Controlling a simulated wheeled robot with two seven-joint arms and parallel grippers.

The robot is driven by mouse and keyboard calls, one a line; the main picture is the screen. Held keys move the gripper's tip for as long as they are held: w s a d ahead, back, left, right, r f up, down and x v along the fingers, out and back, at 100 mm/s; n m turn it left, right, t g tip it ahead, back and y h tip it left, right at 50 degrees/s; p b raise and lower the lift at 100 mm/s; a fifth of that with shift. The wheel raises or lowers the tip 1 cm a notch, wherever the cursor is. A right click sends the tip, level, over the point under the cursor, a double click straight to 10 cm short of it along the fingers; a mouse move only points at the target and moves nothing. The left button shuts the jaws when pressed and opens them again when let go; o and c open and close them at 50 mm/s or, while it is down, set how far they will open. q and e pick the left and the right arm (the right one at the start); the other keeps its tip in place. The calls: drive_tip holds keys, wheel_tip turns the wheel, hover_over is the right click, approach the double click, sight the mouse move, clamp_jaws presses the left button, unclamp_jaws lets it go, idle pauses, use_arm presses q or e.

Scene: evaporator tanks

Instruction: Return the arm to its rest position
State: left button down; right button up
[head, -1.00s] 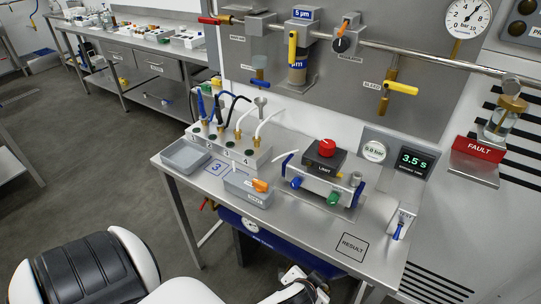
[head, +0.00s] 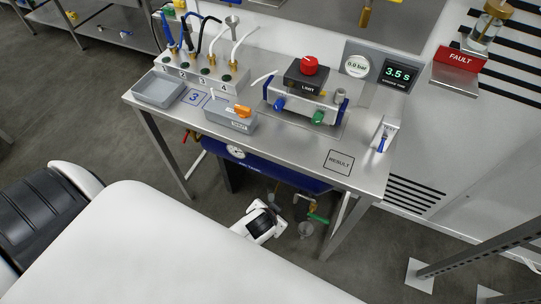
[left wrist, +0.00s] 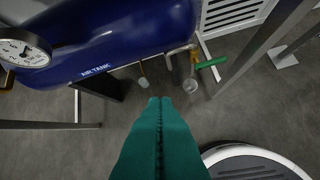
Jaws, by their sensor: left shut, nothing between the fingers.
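My left gripper (left wrist: 160,102) shows in the left wrist view as two green fingers pressed together, with nothing between them. It points toward the floor below the blue air tank (left wrist: 105,45) and touches nothing I can see. In the head view, a white and black part of my arm (head: 258,222) shows low, in front of the bench. The fingers cannot be made out there. My right gripper is in neither view.
The steel bench (head: 285,150) stands ahead, with the air tank (head: 265,168) under it. A green-handled drain valve (head: 318,218) and small cup (head: 305,230) are near the arm. Bench legs (head: 345,225) stand close by.

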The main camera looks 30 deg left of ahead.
use_arm(q)
drive_tip(key=shift+f, duration=0.1)
idle(0.3)
